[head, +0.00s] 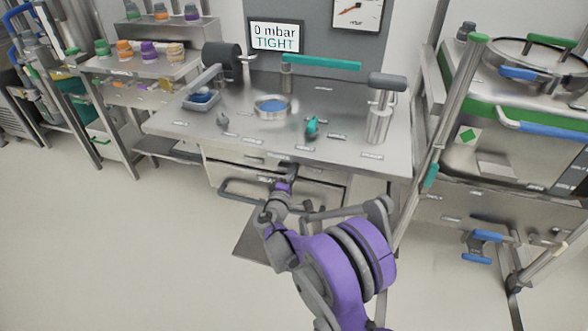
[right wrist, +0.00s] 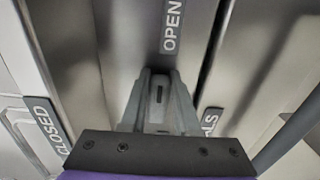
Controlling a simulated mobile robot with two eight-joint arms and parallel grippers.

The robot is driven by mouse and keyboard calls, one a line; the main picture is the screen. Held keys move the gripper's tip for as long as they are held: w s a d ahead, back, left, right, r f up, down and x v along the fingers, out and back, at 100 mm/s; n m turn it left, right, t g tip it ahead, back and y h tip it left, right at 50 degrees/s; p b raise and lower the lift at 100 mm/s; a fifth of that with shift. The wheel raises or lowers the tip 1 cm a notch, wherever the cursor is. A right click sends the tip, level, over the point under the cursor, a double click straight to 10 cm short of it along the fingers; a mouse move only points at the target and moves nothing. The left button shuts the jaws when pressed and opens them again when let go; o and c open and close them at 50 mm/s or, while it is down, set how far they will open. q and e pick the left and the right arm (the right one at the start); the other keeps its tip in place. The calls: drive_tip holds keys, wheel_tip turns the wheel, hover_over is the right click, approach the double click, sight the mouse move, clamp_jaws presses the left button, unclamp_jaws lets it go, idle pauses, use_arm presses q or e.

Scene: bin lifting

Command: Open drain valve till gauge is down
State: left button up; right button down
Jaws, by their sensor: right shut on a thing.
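A display (head: 276,37) on the back wall reads "0 mbar TIGHT". A round-dial gauge (head: 357,12) with a red needle hangs to its right, cut off at the top. My right gripper (head: 288,172) is at the bench's front edge, by the drawers. In the right wrist view its fingers (right wrist: 158,95) are shut on a small grey part, seemingly the drain valve's handle, mostly hidden between them. An "OPEN" label (right wrist: 172,27) lies straight ahead of the fingers, and a "CLOSED" label (right wrist: 48,126) lies to the left. My left gripper is not in view.
A framed machine (head: 520,135) stands at right. The floor at left is clear.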

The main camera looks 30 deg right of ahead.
idle(0.5)
drive_tip(key=c, duration=0.6)
unclamp_jaws()
drive_tip(key=shift+c, duration=0.2)
drive_tip(key=v, duration=1.1)
drive_tip(key=shift+p, duration=0.45)
